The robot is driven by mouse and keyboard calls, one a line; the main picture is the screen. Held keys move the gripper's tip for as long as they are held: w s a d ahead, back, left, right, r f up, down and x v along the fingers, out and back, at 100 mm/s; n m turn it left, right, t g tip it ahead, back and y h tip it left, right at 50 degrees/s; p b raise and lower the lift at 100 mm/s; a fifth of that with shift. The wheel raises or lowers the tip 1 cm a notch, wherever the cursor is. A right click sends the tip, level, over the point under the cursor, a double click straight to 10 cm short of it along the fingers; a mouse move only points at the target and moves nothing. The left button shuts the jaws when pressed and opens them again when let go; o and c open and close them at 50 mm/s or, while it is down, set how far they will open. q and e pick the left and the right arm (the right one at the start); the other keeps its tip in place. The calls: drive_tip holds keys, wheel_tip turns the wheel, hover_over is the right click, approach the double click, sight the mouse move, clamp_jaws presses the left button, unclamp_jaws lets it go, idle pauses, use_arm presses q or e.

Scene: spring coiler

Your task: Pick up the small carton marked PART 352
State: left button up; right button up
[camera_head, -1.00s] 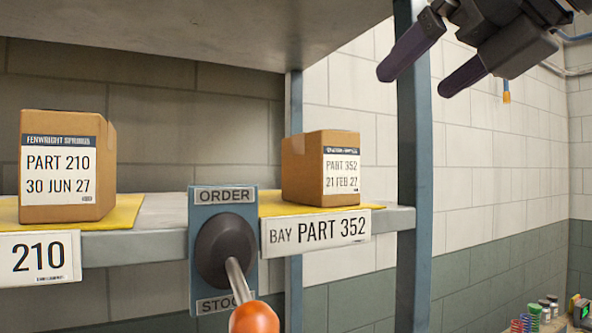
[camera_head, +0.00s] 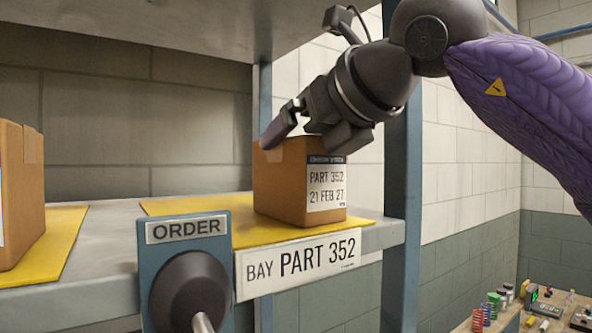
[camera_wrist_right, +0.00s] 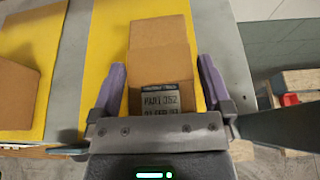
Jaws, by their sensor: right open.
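The small brown carton marked PART 352 (camera_head: 283,187) stands upright on a yellow mat (camera_head: 190,205) on the shelf, above the BAY PART 352 sign (camera_head: 303,263). My right gripper (camera_head: 290,132) is open at the carton's top, with one finger showing over its left top edge in the head view. In the right wrist view the carton (camera_wrist_right: 160,65) lies between the two spread purple fingers, with a gap visible on each side. The lower part of its label is hidden by the gripper body. My left gripper is not in view.
Another carton (camera_head: 22,190) stands on its own yellow mat at the left. A blue ORDER lever panel (camera_head: 187,229) is fixed to the shelf front. A blue upright post (camera_head: 402,200) stands right of the carton. An upper shelf (camera_head: 190,25) hangs above.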

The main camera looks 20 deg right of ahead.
clamp_jaws()
idle(0.3)
drive_tip(key=shift+r, duration=0.1)
